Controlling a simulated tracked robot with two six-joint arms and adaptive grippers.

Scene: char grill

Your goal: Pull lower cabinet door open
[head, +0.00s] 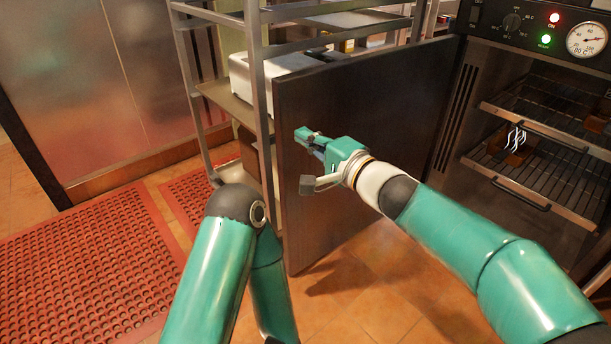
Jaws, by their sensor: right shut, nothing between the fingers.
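The cabinet door (410,95) is a dark brown panel, swung wide open to the left of the cabinet (450,130). Its inner side faces me. My right gripper (308,145) is in front of the door's left part, near its free edge. It is shut with nothing in it. I cannot tell whether it touches the panel. The door's handle is not visible. My left arm is bent in the foreground, and its gripper is out of view.
Wire racks (545,125) with steaming food fill the open cabinet below a dial and lamps. A metal shelf unit (262,100) stands close behind the door. Red perforated mats (85,265) lie at left. Tiled floor (385,285) is clear below the door.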

